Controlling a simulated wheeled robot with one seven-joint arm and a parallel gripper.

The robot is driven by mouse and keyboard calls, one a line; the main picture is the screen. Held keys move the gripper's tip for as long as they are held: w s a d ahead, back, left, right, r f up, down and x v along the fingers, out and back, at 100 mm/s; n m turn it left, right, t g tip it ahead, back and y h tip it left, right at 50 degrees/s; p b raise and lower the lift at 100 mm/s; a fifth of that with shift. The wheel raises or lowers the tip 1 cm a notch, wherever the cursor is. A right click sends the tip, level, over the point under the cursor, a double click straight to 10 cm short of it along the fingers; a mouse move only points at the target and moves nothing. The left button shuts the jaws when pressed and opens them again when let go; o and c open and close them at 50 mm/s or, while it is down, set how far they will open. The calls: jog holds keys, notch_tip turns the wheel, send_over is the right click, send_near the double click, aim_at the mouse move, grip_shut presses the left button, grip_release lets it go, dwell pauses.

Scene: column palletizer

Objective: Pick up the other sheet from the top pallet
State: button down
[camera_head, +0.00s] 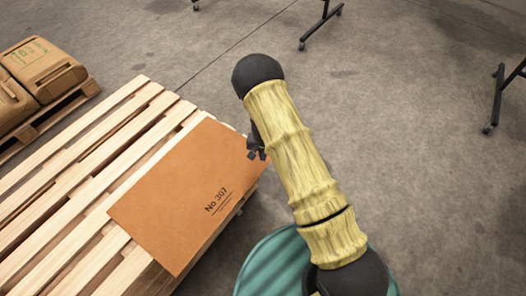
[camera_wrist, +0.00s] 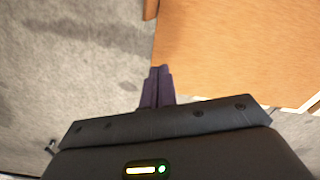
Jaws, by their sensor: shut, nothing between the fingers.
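An orange-brown sheet (camera_head: 165,205), printed "No 307", lies flat on the slats at the right end of the pale wooden pallet (camera_head: 62,160). It also fills the upper right of the wrist view (camera_wrist: 235,48). My gripper (camera_head: 257,156) is beside the sheet's upper right edge, partly hidden behind my arm. In the wrist view my gripper's dark fingers (camera_wrist: 159,72) are together and empty. Their tips show against the floor, close to the sheet's left edge there. I cannot tell their exact height against the sheet.
Brown sacks (camera_head: 40,68) sit on another pallet (camera_head: 48,121) at the far left. Black wheeled stand legs (camera_head: 322,25) show at the top and right.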

aim_at(261, 170)
notch_tip(261, 170, down, 4)
jog(key=shift+f+b, duration=0.25)
jog(key=shift+b, duration=0.1)
jog(key=s, duration=0.3)
jog(key=shift+a+r, duration=0.15)
jog(key=shift+a, duration=0.25)
jog(key=shift+s+a, duration=0.15)
jog(key=shift+s, duration=0.3)
